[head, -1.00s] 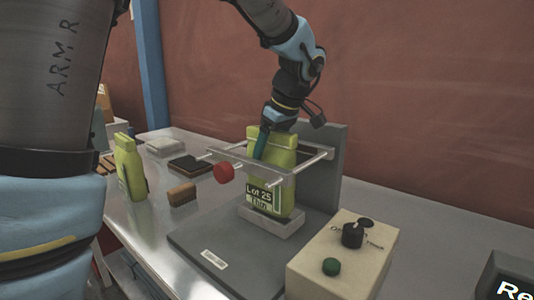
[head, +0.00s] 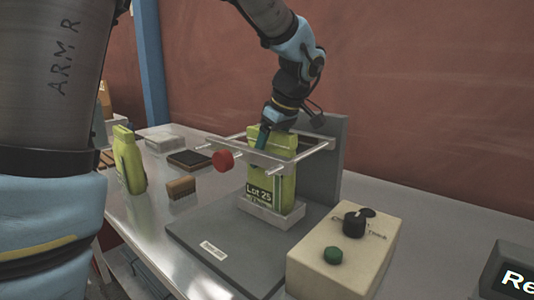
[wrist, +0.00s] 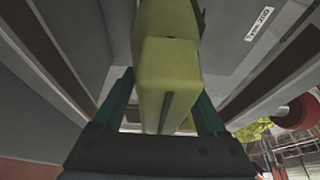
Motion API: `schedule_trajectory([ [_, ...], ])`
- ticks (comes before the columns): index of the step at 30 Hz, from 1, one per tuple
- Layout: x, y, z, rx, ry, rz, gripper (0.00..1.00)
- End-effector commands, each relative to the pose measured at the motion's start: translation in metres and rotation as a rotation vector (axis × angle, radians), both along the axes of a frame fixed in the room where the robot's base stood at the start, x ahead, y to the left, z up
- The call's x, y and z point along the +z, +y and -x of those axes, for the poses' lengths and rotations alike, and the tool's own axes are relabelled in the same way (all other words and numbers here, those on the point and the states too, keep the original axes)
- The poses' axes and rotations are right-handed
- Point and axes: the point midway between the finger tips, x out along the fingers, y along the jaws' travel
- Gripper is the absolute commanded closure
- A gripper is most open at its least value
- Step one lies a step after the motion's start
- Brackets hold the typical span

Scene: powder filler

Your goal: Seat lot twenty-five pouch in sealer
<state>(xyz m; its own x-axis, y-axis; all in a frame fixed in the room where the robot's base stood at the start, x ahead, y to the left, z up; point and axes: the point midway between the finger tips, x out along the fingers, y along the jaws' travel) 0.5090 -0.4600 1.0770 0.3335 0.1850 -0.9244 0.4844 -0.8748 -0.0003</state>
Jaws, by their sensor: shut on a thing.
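The yellow-green pouch (head: 262,165) labelled Lot 25 stands upright in the sealer, between the clear bar (head: 250,155) in front and the grey back plate (head: 325,165). Its lower end is inside the pale tray (head: 270,217), whose rim hides the lower line of the label. My gripper (head: 268,135) is shut on the top of the pouch from above. In the wrist view the pouch (wrist: 165,75) sits between the two teal fingers of my gripper (wrist: 163,95). The pouch's base is hidden.
A second yellow-green pouch (head: 129,163) stands at the left, beside a brown brush (head: 181,188) and a dark pad (head: 190,159).

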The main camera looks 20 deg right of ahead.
Motion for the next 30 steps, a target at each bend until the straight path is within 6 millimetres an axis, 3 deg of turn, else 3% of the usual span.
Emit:
schedule_trajectory([
  [16, -0.014, 0.000, 0.000, 0.000, 0.000, 0.001, 1.00],
  [17, -0.013, 0.000, 0.000, 0.000, 0.000, 0.001, 0.23],
  [23, -0.012, 0.000, 0.000, 0.000, 0.000, 0.001, 0.01],
  [30, -0.013, 0.000, 0.000, 0.000, 0.000, 0.000, 0.00],
])
